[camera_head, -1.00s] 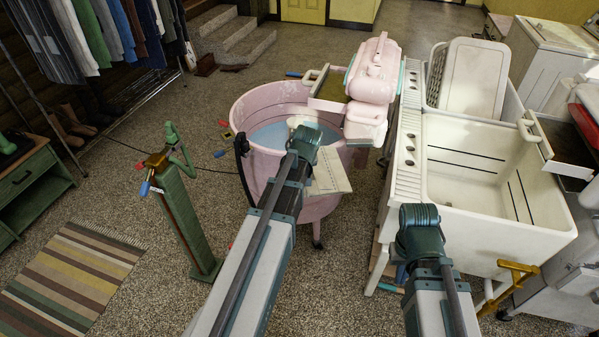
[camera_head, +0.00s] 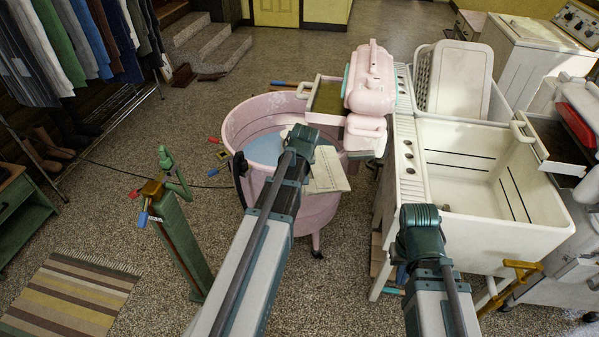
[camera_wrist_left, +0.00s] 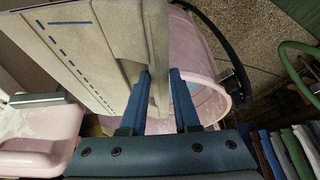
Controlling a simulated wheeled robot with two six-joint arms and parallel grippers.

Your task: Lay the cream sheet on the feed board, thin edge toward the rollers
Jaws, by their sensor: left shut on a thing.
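The cream sheet (camera_head: 328,176) hangs over the near right rim of the pink washer tub (camera_head: 240,133). In the left wrist view the sheet (camera_wrist_left: 105,50) is folded and carries blue dashes. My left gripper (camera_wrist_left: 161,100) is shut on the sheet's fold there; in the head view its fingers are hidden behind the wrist. The feed board (camera_head: 325,97), an olive tray with a pale handle, sits behind the sheet, left of the pink wringer head (camera_head: 371,80). The rollers are hidden by the housing. My right gripper (camera_head: 419,232) is near the white sink's front left; its fingers are hidden.
The white double sink (camera_head: 475,245) stands right of the tub, with a white basket (camera_head: 455,80) in its far basin. A green post (camera_head: 182,245) with coloured handles stands left. A striped rug (camera_head: 70,295) lies at lower left. Speckled floor is open behind the tub.

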